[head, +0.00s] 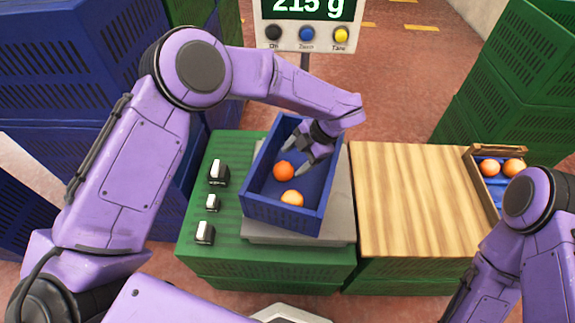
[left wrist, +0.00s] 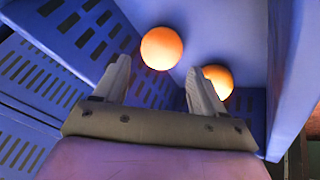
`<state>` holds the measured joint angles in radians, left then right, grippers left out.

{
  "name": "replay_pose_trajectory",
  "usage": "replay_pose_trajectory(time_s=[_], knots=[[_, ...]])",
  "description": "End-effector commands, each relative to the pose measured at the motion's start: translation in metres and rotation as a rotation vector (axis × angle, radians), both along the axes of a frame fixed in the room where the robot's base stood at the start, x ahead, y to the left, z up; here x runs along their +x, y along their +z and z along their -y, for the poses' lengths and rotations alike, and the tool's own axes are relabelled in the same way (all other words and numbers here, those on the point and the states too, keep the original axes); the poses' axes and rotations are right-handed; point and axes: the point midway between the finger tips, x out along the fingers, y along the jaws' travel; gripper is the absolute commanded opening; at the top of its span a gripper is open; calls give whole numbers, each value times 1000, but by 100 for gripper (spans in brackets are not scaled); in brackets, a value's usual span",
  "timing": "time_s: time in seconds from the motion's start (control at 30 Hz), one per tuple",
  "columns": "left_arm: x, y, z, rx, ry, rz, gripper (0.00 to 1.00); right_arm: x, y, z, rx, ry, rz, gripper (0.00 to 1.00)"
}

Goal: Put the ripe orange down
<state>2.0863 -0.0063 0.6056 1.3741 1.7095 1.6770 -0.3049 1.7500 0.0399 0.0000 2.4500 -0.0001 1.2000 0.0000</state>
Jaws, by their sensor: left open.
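A deep orange fruit (head: 284,171) lies in the blue crate (head: 283,218). A paler orange (head: 292,198) lies nearer the crate's front wall. My left gripper (head: 297,160) reaches down into the crate from the upper right, fingers apart. In the left wrist view my left gripper (left wrist: 155,85) is open and empty. One orange (left wrist: 161,48) shows just beyond the gap between its fingertips, and another orange (left wrist: 218,80) is partly hidden behind the right finger. My right arm shows at the lower right, but its gripper is out of view.
The crate stands on a grey scale plate (head: 340,220) whose display (head: 307,12) reads 215 g. Left of it are several white-topped knobs on a green surface. A bare wooden board (head: 405,200) lies to the right. Beyond it, a wooden-rimmed box (head: 478,152) holds oranges. Stacked crates flank the scene.

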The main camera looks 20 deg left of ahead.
Motion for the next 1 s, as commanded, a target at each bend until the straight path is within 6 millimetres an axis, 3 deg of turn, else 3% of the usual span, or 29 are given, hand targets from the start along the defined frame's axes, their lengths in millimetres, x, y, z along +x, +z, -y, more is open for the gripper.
replay_pose_trajectory(time_s=[0.1, 0.3, 1.0], knots=[[5, 27, 15, 0, -1, 3, 70, 0, 1, 0, 0, 0, 0, 73], [9, 54, 31, 1, 0, -1, 70, 0, 3, 0, 0, 0, 0, 73], [9, 58, 33, 1, 1, -2, 70, 0, 3, 0, 0, 0, 0, 73]])
